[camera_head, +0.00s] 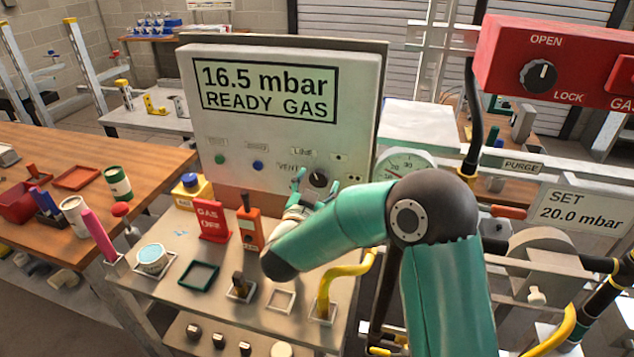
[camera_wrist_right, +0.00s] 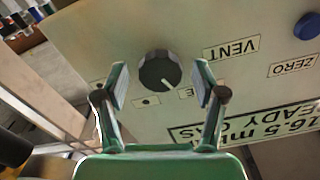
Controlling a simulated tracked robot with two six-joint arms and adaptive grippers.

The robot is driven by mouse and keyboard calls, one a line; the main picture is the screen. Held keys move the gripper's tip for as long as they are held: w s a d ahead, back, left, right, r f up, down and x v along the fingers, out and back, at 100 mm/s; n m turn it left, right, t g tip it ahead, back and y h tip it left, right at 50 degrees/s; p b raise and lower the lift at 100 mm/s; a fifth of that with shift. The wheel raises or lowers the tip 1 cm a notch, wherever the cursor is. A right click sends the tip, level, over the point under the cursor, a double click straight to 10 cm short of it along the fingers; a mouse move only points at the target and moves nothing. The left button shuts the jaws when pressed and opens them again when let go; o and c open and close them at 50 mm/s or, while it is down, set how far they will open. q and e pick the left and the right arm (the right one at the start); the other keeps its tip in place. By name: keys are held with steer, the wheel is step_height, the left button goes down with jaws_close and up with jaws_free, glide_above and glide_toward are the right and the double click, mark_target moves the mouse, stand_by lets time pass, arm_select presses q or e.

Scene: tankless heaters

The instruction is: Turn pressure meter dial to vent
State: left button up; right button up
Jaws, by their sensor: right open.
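The pressure meter (camera_head: 281,119) is a pale panel reading "16.5 mbar READY GAS". Its black round dial (camera_head: 318,179) is at the lower right of its face, near the LINE and VENT labels. The dial also shows in the right wrist view (camera_wrist_right: 157,71). There its white mark points down-right, toward a label partly hidden by a finger; the VENT label (camera_wrist_right: 232,48) is up-right of it. My right gripper (camera_head: 317,186) is open in front of the dial, one finger on each side; whether they touch it I cannot tell. My left gripper is out of view.
A green button (camera_head: 220,159) and a blue button (camera_head: 258,165) sit left of the dial. A red GAS OFF sign (camera_head: 212,221) and a yellow hook (camera_head: 340,284) stand on the cart below. A round gauge (camera_head: 404,165) is close on the right.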

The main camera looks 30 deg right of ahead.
steer(key=c, duration=1)
steer(key=shift+d, duration=0.15)
steer(key=shift+c, duration=0.7)
steer(key=shift+n, duration=0.3)
steer(key=n+p, duration=0.1)
steer(key=n, duration=0.2)
steer(key=shift+r, duration=0.15)
steer(key=n+p, duration=0.2)
steer(key=n, duration=0.3)
steer(key=shift+a+n, duration=0.2)
steer(key=shift+n, duration=0.1)
